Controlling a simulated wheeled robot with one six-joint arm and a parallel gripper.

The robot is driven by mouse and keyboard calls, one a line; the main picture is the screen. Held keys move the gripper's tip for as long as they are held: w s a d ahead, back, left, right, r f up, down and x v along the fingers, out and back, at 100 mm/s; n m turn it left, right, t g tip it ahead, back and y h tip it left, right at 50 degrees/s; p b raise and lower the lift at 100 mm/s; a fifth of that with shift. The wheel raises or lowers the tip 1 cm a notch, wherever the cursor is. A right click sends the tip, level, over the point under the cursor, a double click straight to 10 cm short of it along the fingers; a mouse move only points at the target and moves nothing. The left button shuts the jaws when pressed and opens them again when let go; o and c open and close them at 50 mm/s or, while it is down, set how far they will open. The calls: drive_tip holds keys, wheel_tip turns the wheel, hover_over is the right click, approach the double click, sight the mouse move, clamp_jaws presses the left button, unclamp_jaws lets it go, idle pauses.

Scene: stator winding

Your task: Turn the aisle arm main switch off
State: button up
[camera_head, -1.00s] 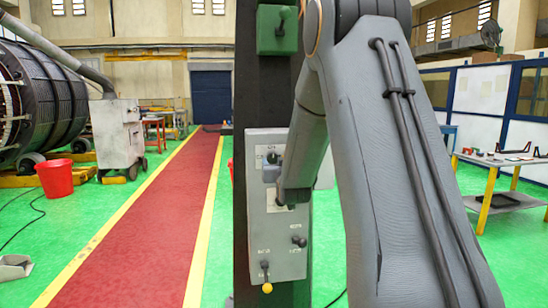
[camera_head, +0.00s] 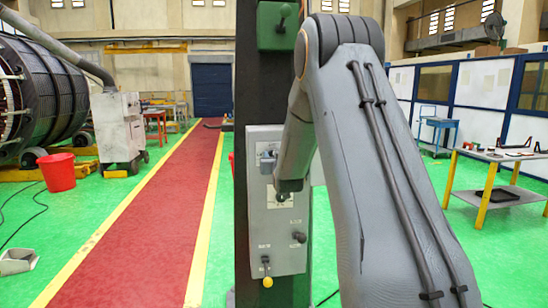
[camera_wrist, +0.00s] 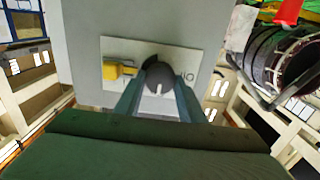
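A grey control box (camera_head: 270,225) is mounted on a dark column, with several switches on its front. At its top a light label plate (camera_head: 267,149) carries a switch, partly hidden by my arm. In the wrist view the plate (camera_wrist: 120,48) bears a dark round knob (camera_wrist: 160,76) with a pale mark, and a yellow block (camera_wrist: 112,69) to its left. My gripper (camera_wrist: 159,92) has one finger on each side of the knob, very near or touching it; I cannot tell whether they press on it. In the head view my wrist is in front of the upper box.
A dark knob (camera_head: 298,237) and a yellow-tipped lever (camera_head: 267,281) are lower on the box. A green box (camera_head: 278,27) is above on the column. A red walkway (camera_head: 140,225) runs to the left. A table (camera_head: 495,160) stands at right.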

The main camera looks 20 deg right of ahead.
drive_tip(key=shift+c, duration=1.4)
drive_tip(key=shift+f+n+b, duration=0.1)
drive_tip(key=shift+n+b, duration=0.2)
drive_tip(key=shift+b, duration=0.1)
drive_tip(key=n+b, duration=0.5)
drive_tip(key=b, duration=0.1)
drive_tip(key=n+b, duration=0.5)
drive_tip(key=n, duration=0.1)
drive_tip(key=n+b, duration=0.6)
drive_tip(key=shift+w+a+f+b, duration=0.1)
drive_tip(key=shift+a+f+b, duration=0.15)
drive_tip(key=shift+b, duration=0.1)
drive_tip(key=shift+n, duration=0.3)
drive_tip(key=o, duration=1.1)
drive_tip(key=shift+c, duration=0.2)
